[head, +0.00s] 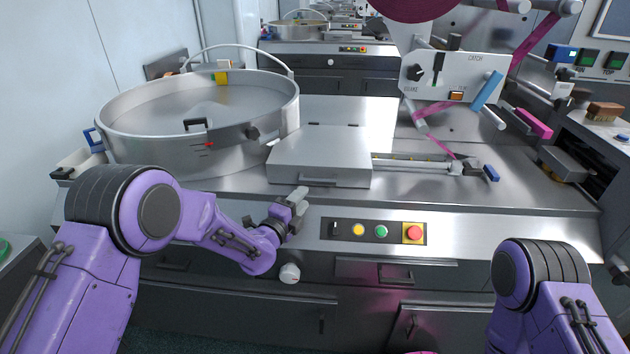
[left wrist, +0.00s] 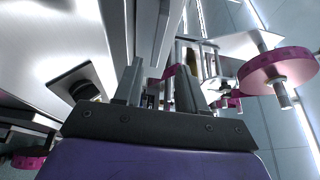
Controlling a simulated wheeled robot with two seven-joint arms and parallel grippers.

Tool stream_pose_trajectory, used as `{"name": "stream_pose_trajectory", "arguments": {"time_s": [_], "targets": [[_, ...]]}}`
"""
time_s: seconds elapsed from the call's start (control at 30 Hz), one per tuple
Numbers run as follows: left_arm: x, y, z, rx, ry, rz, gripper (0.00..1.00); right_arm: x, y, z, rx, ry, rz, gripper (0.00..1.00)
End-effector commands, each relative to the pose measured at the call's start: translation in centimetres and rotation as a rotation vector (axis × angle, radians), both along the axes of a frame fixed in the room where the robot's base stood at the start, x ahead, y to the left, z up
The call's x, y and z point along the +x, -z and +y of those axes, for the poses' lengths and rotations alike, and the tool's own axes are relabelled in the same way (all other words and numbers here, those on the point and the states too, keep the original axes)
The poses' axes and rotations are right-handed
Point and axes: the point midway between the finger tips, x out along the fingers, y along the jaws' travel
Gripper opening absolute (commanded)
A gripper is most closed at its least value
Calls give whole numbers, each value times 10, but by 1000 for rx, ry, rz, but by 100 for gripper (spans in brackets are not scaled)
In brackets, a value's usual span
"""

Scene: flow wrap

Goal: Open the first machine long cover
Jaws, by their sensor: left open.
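The long cover (head: 325,150) is a flat, box-like metal lid with a small front handle (head: 308,182). It lies level on the first machine's steel top, just right of the round metal pan, and looks shut. My left gripper (head: 297,202) is open, just below and in front of the cover's front edge, close to the handle. I cannot tell whether it touches it. In the left wrist view the two fingers (left wrist: 158,88) stand apart, with no held object visible between them. My right arm shows at lower right, but its gripper is out of view.
The round pan (head: 150,150) with an arched handle stands left of the cover. A metal rail (head: 415,162) runs right from it. A button panel (head: 373,231) with a red button is on the front face. A film unit with pink web (head: 455,80) rises at the back right.

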Motion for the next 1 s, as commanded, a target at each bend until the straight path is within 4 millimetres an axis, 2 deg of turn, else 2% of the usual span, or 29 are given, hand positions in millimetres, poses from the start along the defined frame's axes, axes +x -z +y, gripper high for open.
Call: {"name": "stream_pose_trajectory", "arguments": {"time_s": [0.2, 0.4, 0.57, 0.8, 0.83, 0.93, 0.97, 1.0], "targets": [[43, -1, -17, -6, -3, 4, 40, 0, -14, 0, 0, 0, 0, 43], [71, 1, -28, -4, -3, 5, 40, 0, -18, 0, 0, 0, 0, 43], [79, 2, -32, -5, -4, 6, 40, 0, -19, 0, 0, 0, 0, 43], [80, 2, -32, -4, -4, 7, 40, 0, -19, 0, 0, 0, 0, 43], [80, 2, -32, -5, -4, 7, 37, 0, -19, 0, 0, 0, 0, 43], [80, 2, -32, -5, -4, 7, 5, 0, -19, 0, 0, 0, 0, 43], [80, 2, -32, -5, -4, 7, 0, 0, -19, 0, 0, 0, 0, 43], [80, 2, -32, -5, -4, 7, 0, 0, -19, 0, 0, 0, 0, 43]]}}
